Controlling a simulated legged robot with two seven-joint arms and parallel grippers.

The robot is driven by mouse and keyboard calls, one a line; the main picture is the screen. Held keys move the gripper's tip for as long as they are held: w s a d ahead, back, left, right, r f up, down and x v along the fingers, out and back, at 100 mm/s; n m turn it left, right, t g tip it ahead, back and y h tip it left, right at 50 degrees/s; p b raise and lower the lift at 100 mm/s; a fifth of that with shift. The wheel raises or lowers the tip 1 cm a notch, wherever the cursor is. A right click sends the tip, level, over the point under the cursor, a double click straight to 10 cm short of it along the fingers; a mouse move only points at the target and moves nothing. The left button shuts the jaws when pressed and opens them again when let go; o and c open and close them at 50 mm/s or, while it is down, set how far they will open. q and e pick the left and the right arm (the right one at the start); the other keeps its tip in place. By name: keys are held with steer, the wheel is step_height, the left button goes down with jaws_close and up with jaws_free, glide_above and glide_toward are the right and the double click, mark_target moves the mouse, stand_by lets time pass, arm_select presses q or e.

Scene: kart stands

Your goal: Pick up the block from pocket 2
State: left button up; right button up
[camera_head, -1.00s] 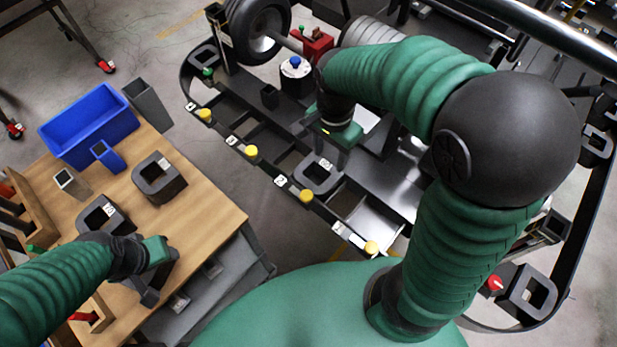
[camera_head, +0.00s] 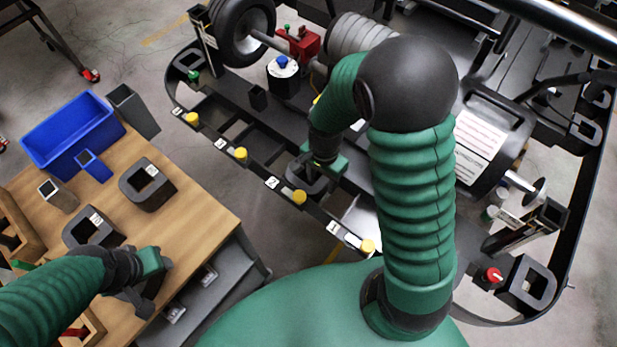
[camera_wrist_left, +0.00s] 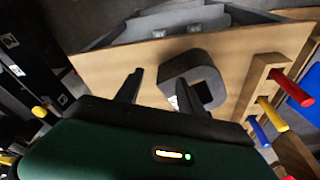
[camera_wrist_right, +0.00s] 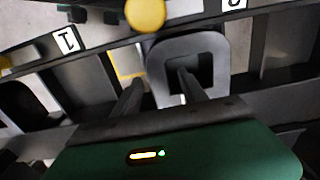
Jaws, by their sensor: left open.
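The dark block with a square hole (camera_head: 306,181) sits in the kart-side rail pocket by label 2 (camera_head: 272,183). My right gripper (camera_head: 322,168) is down over it and partly hides it. In the right wrist view the block (camera_wrist_right: 215,44) is close ahead. My right gripper (camera_wrist_right: 160,78) is open, one finger left of the block, the other over its hole, with the block's wall between them. Whether the fingers touch it I cannot tell. My left gripper (camera_wrist_left: 158,80) is open above the wooden table, near another dark block (camera_wrist_left: 205,72).
The wooden table (camera_head: 195,222) holds a blue bin (camera_head: 68,135) and several dark blocks. Yellow knobs (camera_head: 299,197) line the rail's front edge. Another block (camera_head: 530,285) stands at the right by a red knob (camera_head: 493,275).

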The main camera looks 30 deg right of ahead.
jaws_close()
stand_by(1.3)
